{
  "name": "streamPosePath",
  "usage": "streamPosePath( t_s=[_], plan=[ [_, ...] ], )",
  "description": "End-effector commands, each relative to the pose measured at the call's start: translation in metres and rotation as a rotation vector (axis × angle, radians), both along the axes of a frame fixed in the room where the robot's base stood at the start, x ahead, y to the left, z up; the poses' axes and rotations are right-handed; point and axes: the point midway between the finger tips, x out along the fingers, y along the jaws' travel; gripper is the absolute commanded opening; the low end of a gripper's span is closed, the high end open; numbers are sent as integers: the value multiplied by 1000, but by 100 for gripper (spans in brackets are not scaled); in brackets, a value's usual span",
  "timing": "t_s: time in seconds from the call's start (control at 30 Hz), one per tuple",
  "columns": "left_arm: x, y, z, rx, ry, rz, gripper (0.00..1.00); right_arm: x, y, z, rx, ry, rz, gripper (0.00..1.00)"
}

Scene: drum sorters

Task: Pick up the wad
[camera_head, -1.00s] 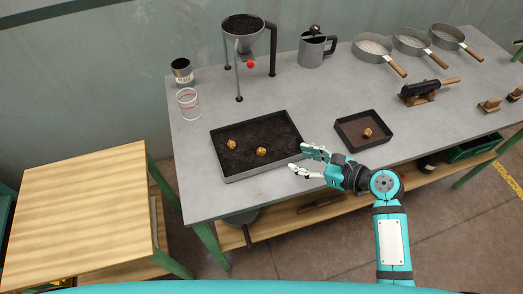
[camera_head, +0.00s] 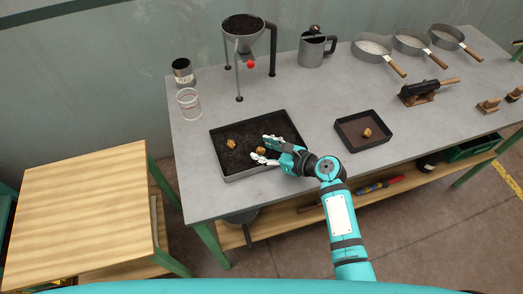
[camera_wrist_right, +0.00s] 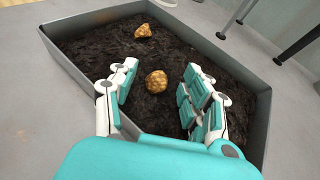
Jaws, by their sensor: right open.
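Three small crumpled golden-brown wads are in view. One wad (camera_head: 261,151) lies on dark soil in the large black tray (camera_head: 245,177). In the right wrist view this wad (camera_wrist_right: 156,82) sits between the spread fingers of my right gripper (camera_wrist_right: 162,72), with gaps on both sides. A second wad (camera_head: 232,144) lies farther left in the same tray, and beyond the fingertips in the wrist view (camera_wrist_right: 142,31). A third wad (camera_head: 367,132) lies in the small tray (camera_head: 362,149). My right gripper (camera_head: 263,147) is open over the large tray. My left gripper is out of view.
A funnel on a stand (camera_head: 243,40) is behind the large tray. A clear cup (camera_head: 188,103) and a dark can (camera_head: 183,72) stand at the left. A mug (camera_head: 314,50) and several pans (camera_head: 410,42) are at the back. Bare tabletop (camera_head: 320,92) lies between.

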Motion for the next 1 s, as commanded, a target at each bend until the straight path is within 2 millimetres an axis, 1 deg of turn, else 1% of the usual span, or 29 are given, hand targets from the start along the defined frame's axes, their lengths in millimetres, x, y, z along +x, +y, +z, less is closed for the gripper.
streamPosePath(
  t_s=[0.17, 0.27, 0.43, 0.47, 0.83, 1.0],
  plan=[
    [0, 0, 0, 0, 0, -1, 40, -1, 0, -3, -3, 6, 2, 49],
    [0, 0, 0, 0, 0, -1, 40, -2, 0, -4, -3, 7, 2, 38],
    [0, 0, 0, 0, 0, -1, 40, -2, 0, -4, -3, 9, 2, 16],
    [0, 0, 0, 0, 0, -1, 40, -2, 0, -4, -3, 9, 3, 14],
    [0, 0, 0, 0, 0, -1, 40, -3, 0, -5, -4, 12, 5, 13],
    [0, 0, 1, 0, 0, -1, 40, -3, 0, 4, -4, 9, 4, 13]
  ],
)
